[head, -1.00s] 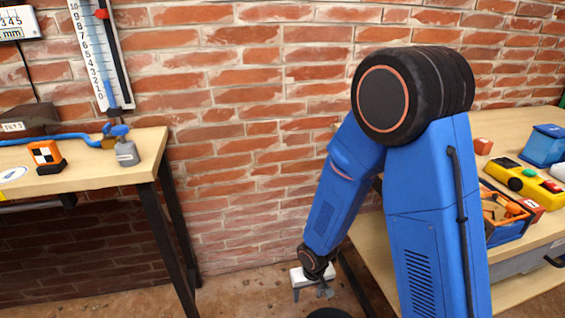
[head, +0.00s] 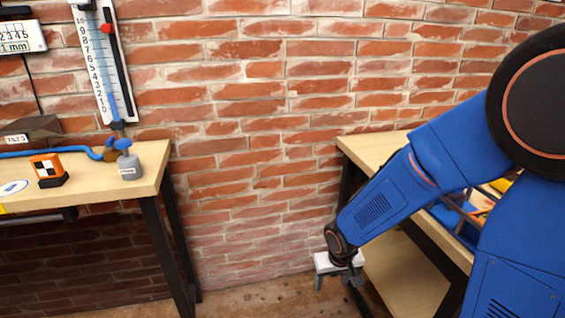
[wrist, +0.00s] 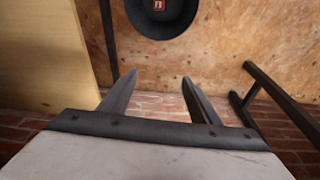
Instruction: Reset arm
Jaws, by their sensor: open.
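My gripper (head: 340,282) hangs at the end of my blue arm in the head view, low in front of the brick wall, beside the left end of the right workbench (head: 378,150). In the wrist view my gripper (wrist: 160,95) shows two dark fingers spread apart with nothing between them. Beyond the fingers are the brown floor (wrist: 225,50) and a strip of brick wall. My arm hides much of the right bench top.
A scale (head: 98,70) hangs on the wall. A black round dish (wrist: 160,15) lies on the floor. Bench legs stand close by; floor between benches is clear.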

